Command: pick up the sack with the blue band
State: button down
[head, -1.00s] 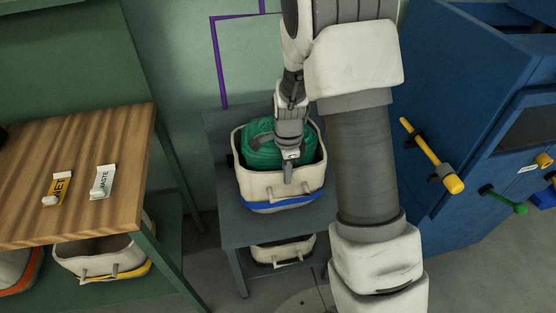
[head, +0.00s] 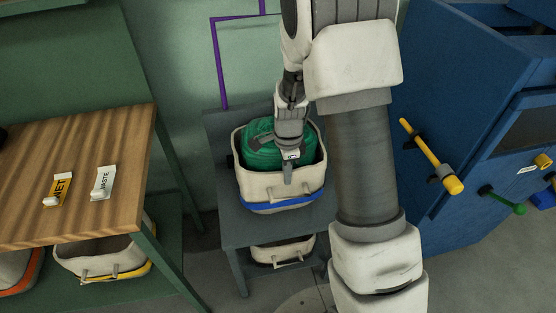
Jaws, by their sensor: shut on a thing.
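The sack with the blue band (head: 262,187) is cream-coloured and stands upright on a grey shelf unit (head: 232,232). Green netting (head: 262,157) fills its open top. My gripper (head: 288,175) reaches down from above onto the sack's front rim, near the handle. It is shut on the sack's front wall. The fingertip on the outside shows against the cream cloth; the other finger is hidden inside or behind the rim. The sack appears to rest on the shelf.
A wooden-topped table (head: 110,170) with two labels stands at left, with a yellow-banded sack (head: 98,262) below. Another sack (head: 283,250) sits on the lower shelf. A blue cabinet (head: 470,120) with a yellow handle (head: 432,158) stands at right.

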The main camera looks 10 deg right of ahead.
jog(key=shift+w+r+p, duration=0.15)
jog(key=shift+r+p, duration=0.9)
jog(key=shift+r, duration=0.4)
